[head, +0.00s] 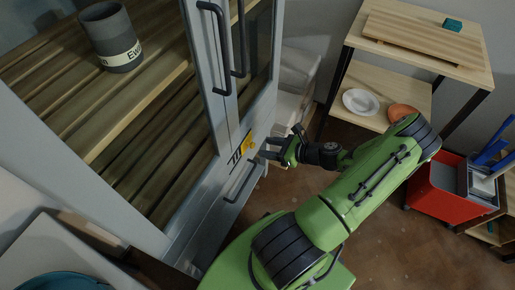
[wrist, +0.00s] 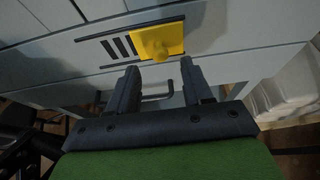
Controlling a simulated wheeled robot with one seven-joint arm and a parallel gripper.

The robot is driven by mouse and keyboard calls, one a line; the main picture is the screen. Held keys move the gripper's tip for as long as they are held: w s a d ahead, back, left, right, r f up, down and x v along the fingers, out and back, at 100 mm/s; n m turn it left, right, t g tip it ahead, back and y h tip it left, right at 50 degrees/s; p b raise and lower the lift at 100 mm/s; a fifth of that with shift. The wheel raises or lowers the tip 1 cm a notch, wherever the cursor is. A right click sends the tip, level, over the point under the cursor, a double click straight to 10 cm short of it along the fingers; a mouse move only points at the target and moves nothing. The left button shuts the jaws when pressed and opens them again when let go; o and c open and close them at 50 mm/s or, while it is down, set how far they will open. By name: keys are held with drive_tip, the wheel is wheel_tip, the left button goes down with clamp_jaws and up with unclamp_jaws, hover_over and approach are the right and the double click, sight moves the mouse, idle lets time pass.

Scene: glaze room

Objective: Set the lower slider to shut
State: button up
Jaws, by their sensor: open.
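A yellow slider (wrist: 160,40) with a round knob sits on a rail on the grey cabinet's lower front panel. Dark vent slots (wrist: 118,47) show uncovered to its left in the wrist view. The slider also shows in the head view (head: 250,143), with the slots (head: 238,153) beside it. Only one slider is visible, so I cannot tell whether it is the lower one. My gripper (wrist: 160,84) is open and empty, with its fingers below the knob in the wrist view and apart from it. It also shows in the head view (head: 271,148), just right of the slider.
A bar handle (head: 243,182) is on the panel below the slider. The cabinet (head: 204,80) has slatted shelves holding a grey labelled cup (head: 108,35). At right stand a wooden shelf unit (head: 420,45) with a white plate (head: 360,102), and a red cart (head: 445,195).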

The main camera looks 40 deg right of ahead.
sight(254, 145)
drive_tip(key=b+x, duration=0.1)
drive_tip(key=x, duration=0.3)
drive_tip(key=shift+w+f, duration=0.2)
drive_tip(key=shift+w, duration=0.15)
clamp_jaws()
